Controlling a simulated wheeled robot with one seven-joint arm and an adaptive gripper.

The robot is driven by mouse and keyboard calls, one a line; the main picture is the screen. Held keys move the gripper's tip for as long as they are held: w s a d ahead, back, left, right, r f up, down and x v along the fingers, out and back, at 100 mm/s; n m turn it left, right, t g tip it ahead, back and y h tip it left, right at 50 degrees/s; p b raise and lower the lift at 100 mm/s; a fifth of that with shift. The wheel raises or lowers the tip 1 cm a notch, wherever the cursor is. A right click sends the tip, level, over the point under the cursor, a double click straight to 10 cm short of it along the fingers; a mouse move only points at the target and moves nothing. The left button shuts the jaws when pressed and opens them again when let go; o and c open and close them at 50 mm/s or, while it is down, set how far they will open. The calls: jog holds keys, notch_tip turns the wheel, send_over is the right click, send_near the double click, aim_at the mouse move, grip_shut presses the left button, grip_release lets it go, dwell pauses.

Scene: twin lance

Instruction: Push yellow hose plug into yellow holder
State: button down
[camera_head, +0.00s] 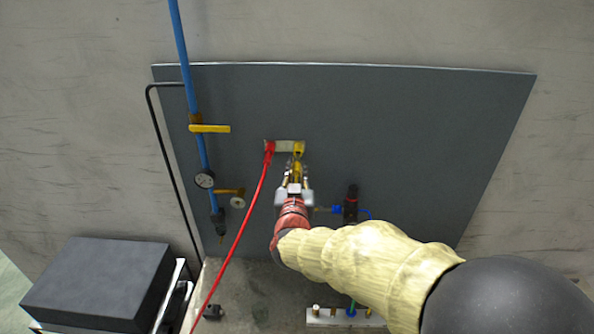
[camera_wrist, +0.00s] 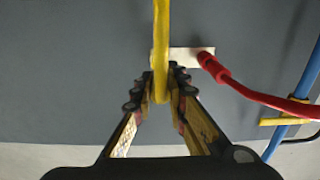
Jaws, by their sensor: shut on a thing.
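My gripper (camera_head: 296,172) is shut on the yellow hose plug (camera_wrist: 161,92), just in front of the grey panel. In the wrist view, my gripper (camera_wrist: 161,82) has its fingertips on both sides of the plug, and the yellow hose (camera_wrist: 161,30) runs up from it. In the head view, the yellow holder (camera_head: 299,146) is at the right end of a small pale plate (camera_head: 284,147), directly beyond the fingertips. In the wrist view, the plug and fingers hide the holder. I cannot tell whether the plug touches or enters it.
A red plug (camera_head: 269,148) sits at the plate's left end, its red hose (camera_head: 243,225) hanging down. A dark fitting (camera_head: 351,203) is to the right. A black box (camera_head: 100,283) is lower left.

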aim_at(298, 159)
jog(key=shift+w+b, duration=0.6)
jog(key=shift+w, duration=1.5)
dwell(1.5)
jog(key=c, duration=2.1)
grip_release()
jog(key=shift+o, duration=0.6)
jog(key=o, duration=0.4)
jog(key=shift+c, duration=0.2)
jog(key=shift+o, duration=0.6)
